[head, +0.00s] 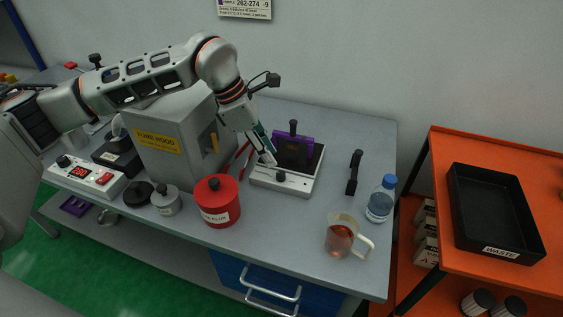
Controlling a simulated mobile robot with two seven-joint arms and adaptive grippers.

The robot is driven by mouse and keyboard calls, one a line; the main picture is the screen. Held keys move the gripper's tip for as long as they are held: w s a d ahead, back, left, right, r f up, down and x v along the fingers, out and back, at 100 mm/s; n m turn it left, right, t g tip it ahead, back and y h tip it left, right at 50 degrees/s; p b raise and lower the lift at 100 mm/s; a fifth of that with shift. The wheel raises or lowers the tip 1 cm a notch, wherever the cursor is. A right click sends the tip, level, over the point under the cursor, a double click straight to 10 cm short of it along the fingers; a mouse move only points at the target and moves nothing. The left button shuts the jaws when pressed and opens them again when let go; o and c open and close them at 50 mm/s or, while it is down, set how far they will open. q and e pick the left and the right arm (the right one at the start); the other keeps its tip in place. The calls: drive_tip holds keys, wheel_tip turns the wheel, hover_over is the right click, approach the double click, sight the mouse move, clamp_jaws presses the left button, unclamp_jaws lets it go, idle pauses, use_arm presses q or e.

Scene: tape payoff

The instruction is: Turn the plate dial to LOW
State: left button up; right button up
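The plate (259,181) is a low pale unit with a dark top, near the middle of the bench. Its small black dial (281,177) is on the front panel; its markings are too small to read. A purple rack-like piece with a black upright handle (293,128) stands on the plate. My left gripper (270,157) reaches down from the upper left, its fingertips just above and behind the dial, seemingly apart from it. The fingers are seen edge-on, so their opening cannot be told. My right gripper is out of view.
Left of the plate are a red lidded pot (217,203) and a grey fume hood (165,150). On the right are a black handle (354,173), a jug (341,238) and a bottle (380,202).

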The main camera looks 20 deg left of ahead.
sight(281, 173)
use_arm(q)
drive_tip(key=x, duration=0.7)
drive_tip(key=shift+s, duration=0.15)
drive_tip(key=shift+r, duration=0.1)
drive_tip(key=shift+c, duration=0.5)
clamp_jaws()
